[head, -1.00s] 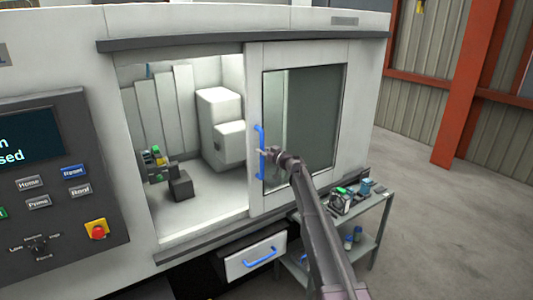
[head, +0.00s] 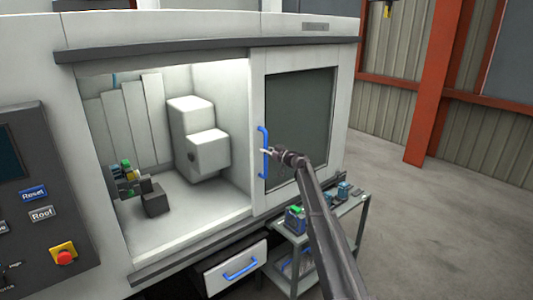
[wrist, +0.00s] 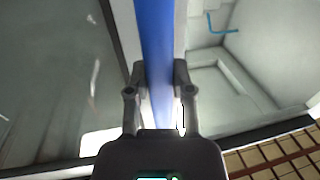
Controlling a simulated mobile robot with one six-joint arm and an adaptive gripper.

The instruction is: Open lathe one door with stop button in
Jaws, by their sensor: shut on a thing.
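The lathe door (head: 257,195) is a white sliding panel with a dark window. It stands to the right, leaving a wide opening to its left. Its upright blue handle (head: 266,170) is on the door's left edge. My gripper (head: 268,151) is shut on the handle, at about mid-height. In the wrist view the blue handle (wrist: 155,40) runs between the two fingers of my gripper (wrist: 160,78). The red stop button (head: 65,257) sits on a yellow plate on the control panel at left; I cannot tell whether it is pressed in.
The lit lathe interior holds a white block-like unit (head: 188,120) and a dark block (head: 154,199). A blue-handled drawer (head: 218,276) is below. A grey cart (head: 328,233) with small items stands close beside my arm. Open floor (head: 430,220) lies at right.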

